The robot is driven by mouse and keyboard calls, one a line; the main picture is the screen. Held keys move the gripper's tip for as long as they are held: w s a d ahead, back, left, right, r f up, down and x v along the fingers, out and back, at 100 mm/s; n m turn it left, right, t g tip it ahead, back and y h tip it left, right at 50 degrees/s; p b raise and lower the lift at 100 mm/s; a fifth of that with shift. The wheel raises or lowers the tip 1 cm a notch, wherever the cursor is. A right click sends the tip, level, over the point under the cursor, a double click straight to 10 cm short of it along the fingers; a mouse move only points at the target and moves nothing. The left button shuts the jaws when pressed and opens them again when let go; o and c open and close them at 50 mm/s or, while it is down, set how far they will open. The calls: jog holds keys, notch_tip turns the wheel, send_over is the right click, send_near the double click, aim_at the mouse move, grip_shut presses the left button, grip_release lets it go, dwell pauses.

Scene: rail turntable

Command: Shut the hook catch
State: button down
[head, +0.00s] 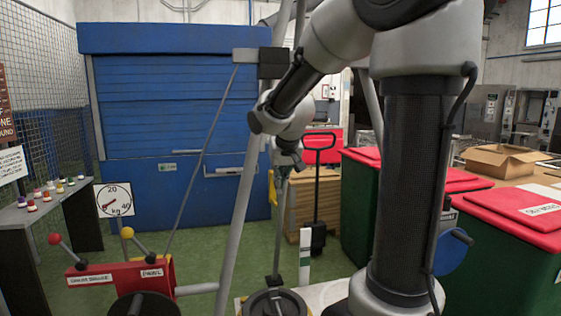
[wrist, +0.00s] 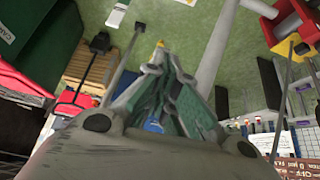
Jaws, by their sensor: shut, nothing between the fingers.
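My gripper (head: 287,158) hangs from the arm near the middle of the head view, pointing downward, small and partly merged with the grey parts behind it. In the wrist view its fingers (wrist: 165,75) are together with nothing held between them. Just below it in the head view stands a thin grey upright rod (head: 279,230) on a dark round base (head: 274,302). I cannot tell whether they touch. I cannot make out the hook catch for certain in either view. A small yellow part (head: 271,187) shows just left of the rod's top.
A red lever stand (head: 118,275) with red and yellow knobs is at lower left, below a round dial (head: 115,200). A slanting grey pole (head: 240,205) passes left of my gripper. Red-lidded green bins (head: 520,210) stand right. Green floor is open before the blue shutter (head: 180,125).

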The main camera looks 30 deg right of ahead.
jog(key=shift+f, duration=1.1)
jog(key=shift+s, duration=0.1)
jog(key=shift+r, duration=0.2)
jog(key=shift+r, duration=0.65)
